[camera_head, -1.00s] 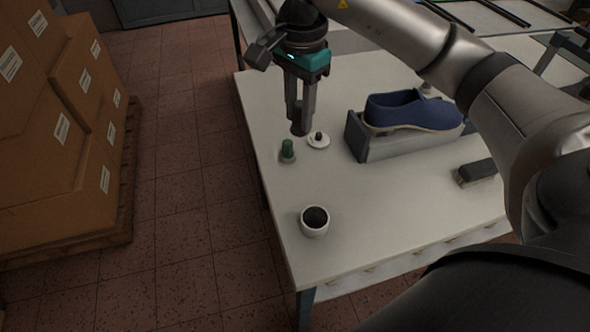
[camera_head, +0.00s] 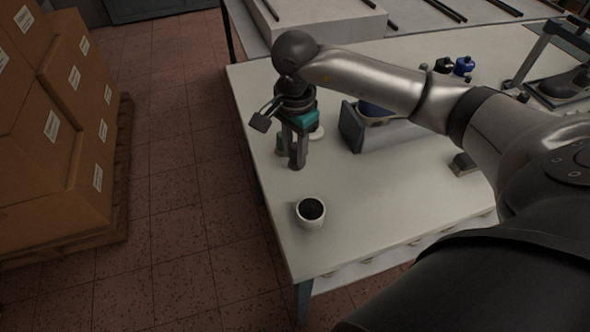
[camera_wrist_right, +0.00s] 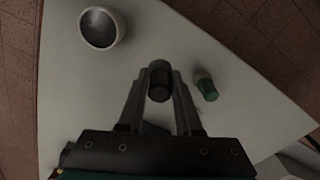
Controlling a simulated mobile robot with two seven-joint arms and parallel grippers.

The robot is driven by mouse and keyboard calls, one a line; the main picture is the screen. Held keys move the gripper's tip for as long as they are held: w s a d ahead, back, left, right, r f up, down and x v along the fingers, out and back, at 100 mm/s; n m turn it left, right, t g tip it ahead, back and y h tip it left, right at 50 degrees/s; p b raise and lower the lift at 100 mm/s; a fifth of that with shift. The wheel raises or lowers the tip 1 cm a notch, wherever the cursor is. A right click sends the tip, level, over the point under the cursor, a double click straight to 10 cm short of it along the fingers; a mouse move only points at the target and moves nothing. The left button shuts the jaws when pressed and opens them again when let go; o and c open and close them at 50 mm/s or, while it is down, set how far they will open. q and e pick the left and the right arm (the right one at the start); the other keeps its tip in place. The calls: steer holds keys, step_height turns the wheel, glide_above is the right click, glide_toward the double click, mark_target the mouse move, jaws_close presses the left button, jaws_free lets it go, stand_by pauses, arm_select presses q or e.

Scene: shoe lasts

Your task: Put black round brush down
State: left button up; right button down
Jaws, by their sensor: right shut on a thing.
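My right gripper (camera_head: 296,160) points down over the white table, near its left edge. In the right wrist view its fingers are shut on the black round brush (camera_wrist_right: 159,82), a short dark cylinder seen end-on between the fingertips. In the head view the brush is mostly hidden by the fingers. I cannot tell whether it touches the table. A white cup (camera_head: 310,213) with dark contents stands nearer the front edge; it also shows in the right wrist view (camera_wrist_right: 101,28). My left gripper is not in view.
A green-topped item (camera_head: 280,144) stands just beside my right gripper, also in the right wrist view (camera_wrist_right: 206,88). A white round lid (camera_head: 317,132) is partly hidden behind it. A grey shoe stand (camera_head: 351,128) and a dark block brush (camera_head: 463,163) are to the right.

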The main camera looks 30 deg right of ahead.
mark_target(294, 144)
step_height(294, 144, down, 6)
steer(key=shift+f+b, duration=0.15)
steer(key=shift+b, duration=0.15)
steer(key=c, duration=0.6)
jaws_free()
steer(key=shift+f, duration=0.1)
steer(key=r, duration=1)
steer(key=r+p, duration=0.1)
steer(key=r, duration=0.4)
steer(key=shift+w+r, duration=0.1)
steer(key=shift+w, duration=0.2)
